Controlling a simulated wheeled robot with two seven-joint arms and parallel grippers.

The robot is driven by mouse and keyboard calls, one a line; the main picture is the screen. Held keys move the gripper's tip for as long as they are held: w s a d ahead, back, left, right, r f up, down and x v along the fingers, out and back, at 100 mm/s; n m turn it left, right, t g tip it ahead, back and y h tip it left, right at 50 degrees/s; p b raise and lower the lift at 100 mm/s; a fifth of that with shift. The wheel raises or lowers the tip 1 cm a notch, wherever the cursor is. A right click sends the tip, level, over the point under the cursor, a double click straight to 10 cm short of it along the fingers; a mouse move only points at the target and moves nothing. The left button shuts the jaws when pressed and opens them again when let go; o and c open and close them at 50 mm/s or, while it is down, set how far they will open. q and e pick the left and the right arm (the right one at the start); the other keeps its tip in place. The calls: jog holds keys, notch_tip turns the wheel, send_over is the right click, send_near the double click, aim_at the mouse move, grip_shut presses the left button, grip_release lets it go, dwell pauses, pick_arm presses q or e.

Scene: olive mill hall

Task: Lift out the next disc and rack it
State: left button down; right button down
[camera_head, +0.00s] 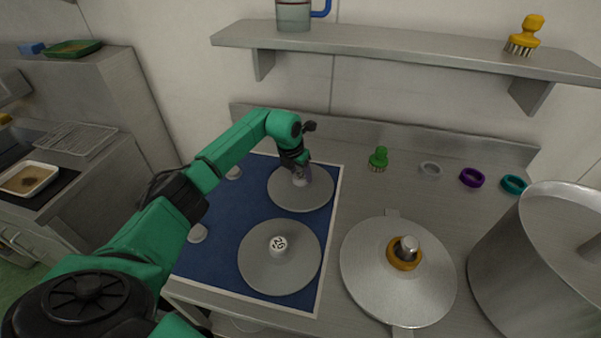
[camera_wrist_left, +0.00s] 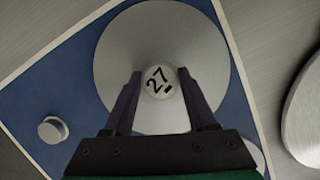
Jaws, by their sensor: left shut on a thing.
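Whether the disc touches the mat is unclear. A second grey disc (camera_head: 262,268) lies nearer on the mat, its white knob's number looking like 20 or 26. My right gripper is not in view.
Small white knobs (camera_head: 197,233) stand on the mat's left side. To the right are a round metal plate (camera_head: 370,290) with an orange ring (camera_head: 404,262) around a central post and a large steel vessel (camera_head: 520,270). A green brush (camera_head: 379,160) and coloured rings (camera_head: 472,179) lie behind, below a shelf (camera_head: 400,50).

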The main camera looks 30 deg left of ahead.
pick_arm(q)
jog(key=shift+f, duration=0.1)
jog(key=shift+c, duration=0.6)
grip_release()
jog(key=b+v, duration=0.3)
jog(key=v, duration=1.1)
jog(key=shift+s+r, duration=0.15)
jog(key=shift+r, duration=0.1)
